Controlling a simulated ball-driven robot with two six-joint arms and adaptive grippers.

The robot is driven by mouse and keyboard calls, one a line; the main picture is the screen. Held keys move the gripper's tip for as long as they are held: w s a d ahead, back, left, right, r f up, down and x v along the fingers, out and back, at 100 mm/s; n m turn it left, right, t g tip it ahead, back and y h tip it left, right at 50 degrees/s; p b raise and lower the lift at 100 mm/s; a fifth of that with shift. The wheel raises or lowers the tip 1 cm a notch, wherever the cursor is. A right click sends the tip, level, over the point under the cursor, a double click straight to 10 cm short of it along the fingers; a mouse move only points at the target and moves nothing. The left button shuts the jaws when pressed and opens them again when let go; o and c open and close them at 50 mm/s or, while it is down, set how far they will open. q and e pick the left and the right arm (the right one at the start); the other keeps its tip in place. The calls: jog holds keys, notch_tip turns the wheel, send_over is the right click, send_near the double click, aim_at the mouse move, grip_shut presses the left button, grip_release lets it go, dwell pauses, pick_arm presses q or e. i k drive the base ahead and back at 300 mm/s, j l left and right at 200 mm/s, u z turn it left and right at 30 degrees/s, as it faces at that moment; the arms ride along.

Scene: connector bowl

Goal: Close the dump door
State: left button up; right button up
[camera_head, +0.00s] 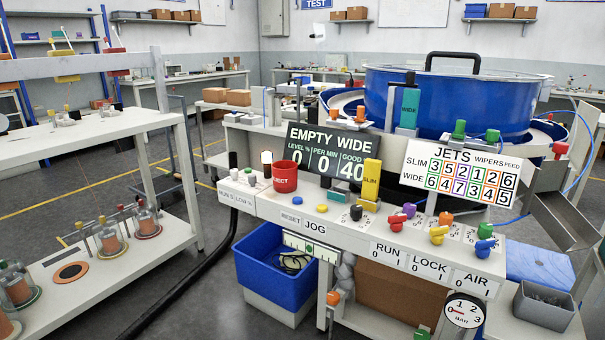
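No part is labelled as a dump door, so I cannot tell for sure which one it is or whether it stands open. A large blue bowl (455,98) with a black handle (452,58) on top stands on the machine at the back right. A grey metal plate or chute (563,215) slopes down at the bowl's right side. A red knob (560,149) sits above it on a metal bracket. Neither of my grippers is in view.
A control panel (345,235) with knobs, switches and a red cup (285,176) fronts the machine. A blue bin (275,265) stands below it. A grey tray (543,305) is at the lower right. A white bench (90,140) with fixtures stands left. Open floor lies between.

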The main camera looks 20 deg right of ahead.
aim_at(553, 175)
jog(key=z, duration=1.8)
jog(key=i+l, duration=0.7)
jog(key=l, duration=0.2)
jog(key=i+l, duration=0.35)
jog(key=l+u, duration=0.05)
jog(key=l, duration=0.05)
